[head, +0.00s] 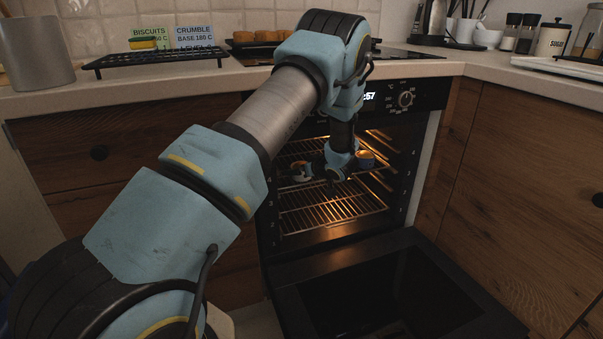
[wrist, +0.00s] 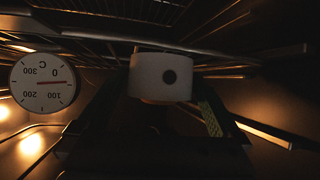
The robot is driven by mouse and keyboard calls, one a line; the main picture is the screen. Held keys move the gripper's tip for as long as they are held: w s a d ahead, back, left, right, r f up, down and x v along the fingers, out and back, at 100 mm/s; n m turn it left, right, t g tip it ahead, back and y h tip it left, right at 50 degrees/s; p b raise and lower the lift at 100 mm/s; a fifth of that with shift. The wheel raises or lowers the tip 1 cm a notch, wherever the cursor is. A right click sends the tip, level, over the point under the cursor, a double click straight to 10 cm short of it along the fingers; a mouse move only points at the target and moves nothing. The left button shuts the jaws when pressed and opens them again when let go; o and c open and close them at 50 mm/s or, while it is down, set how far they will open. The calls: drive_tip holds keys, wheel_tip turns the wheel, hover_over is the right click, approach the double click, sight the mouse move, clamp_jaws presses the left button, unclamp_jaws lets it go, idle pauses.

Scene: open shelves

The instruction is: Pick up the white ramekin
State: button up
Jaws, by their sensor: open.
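The white ramekin (wrist: 160,77) is in the middle of the wrist view, with a dark round spot on its side. That view appears upside down. My gripper (head: 336,180) is inside the open oven (head: 330,215), over the wire rack. In the wrist view my open gripper (wrist: 165,115) shows dark, with one textured finger beside the ramekin. The other finger is lost in shadow, and I cannot tell whether either touches the ramekin.
A round dial thermometer (wrist: 42,83) stands beside the ramekin. Oven racks (head: 335,205) and side walls surround my gripper closely. The oven door (head: 390,290) is folded down in front. A dark wire rack (head: 150,58) and a tray of brown baked items (head: 258,37) are on the counter.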

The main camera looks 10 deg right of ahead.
drive_tip(key=c, duration=1.2)
drive_tip(key=shift+c, duration=0.2)
drive_tip(key=shift+r, duration=0.15)
